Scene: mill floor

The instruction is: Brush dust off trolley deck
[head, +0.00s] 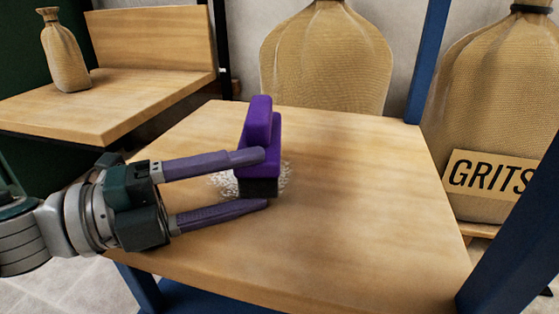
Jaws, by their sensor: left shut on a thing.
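The trolley deck (350,210) is a wooden top on a blue frame in the middle of the head view. A patch of white dust (226,184) lies left of its centre. A purple brush (260,130) with dark bristles stands upright over the dust, and its bristles hide part of the patch. My left gripper (266,180) comes in from the left, low over the deck, and is shut on the brush, with one finger across its purple body. My right gripper is not in the view.
A small tied sack (65,55) stands on a wooden bench (120,95) at the back left. Large sacks stand behind the deck (325,60) and at the right, where one has a GRITS label (490,173). Blue posts (428,60) rise at the deck's right corners. The deck's right half is clear.

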